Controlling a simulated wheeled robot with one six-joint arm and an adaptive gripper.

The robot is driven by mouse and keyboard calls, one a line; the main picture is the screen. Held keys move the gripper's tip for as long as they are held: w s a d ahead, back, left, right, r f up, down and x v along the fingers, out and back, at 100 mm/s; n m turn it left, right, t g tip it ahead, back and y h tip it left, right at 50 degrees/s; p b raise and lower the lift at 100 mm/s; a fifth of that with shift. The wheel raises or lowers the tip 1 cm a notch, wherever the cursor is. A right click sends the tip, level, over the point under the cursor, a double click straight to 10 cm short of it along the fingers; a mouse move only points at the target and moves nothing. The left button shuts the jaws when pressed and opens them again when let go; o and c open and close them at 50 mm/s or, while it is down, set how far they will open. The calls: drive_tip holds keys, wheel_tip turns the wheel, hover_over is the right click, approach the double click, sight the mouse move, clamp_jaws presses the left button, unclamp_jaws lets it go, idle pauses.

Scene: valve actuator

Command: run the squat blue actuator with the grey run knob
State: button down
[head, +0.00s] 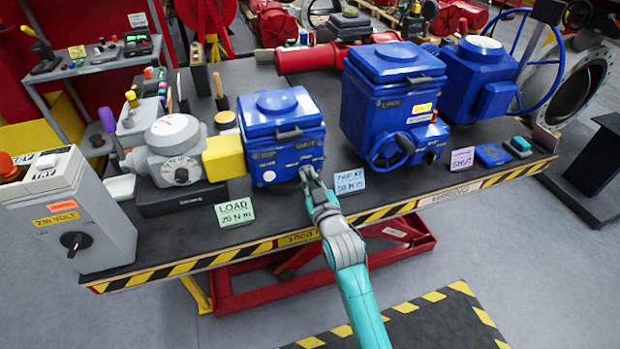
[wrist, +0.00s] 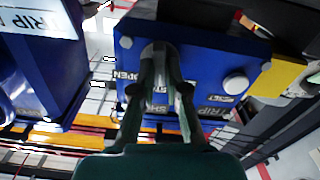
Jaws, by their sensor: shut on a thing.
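The squat blue actuator (head: 283,135) stands upright on the dark bench, left of a taller blue actuator (head: 392,95). Its front has white lettering and a pale round button (head: 269,176) at lower left; the button also shows in the wrist view (wrist: 235,84). My gripper (head: 308,176) is at the lower right of this front. In the wrist view its fingers (wrist: 160,62) are closed together against the blue face, between labels, one reading OPEN. They are shut on the grey run knob, which they almost wholly hide.
A yellow block (head: 224,157) and grey load unit (head: 174,152) adjoin on the left. The green LOAD card (head: 236,213) and blue TRIP card (head: 350,181) stand near the front edge. The taller actuator's handwheel (head: 390,150) is to the right.

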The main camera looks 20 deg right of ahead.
drive_tip(key=n, duration=0.6)
drive_tip(key=shift+a+n, duration=0.15)
drive_tip(key=shift+n, duration=0.15)
idle(0.3)
drive_tip(key=c, duration=1.2)
unclamp_jaws()
drive_tip(key=s, duration=1.2)
drive_tip(key=shift+f, duration=0.1)
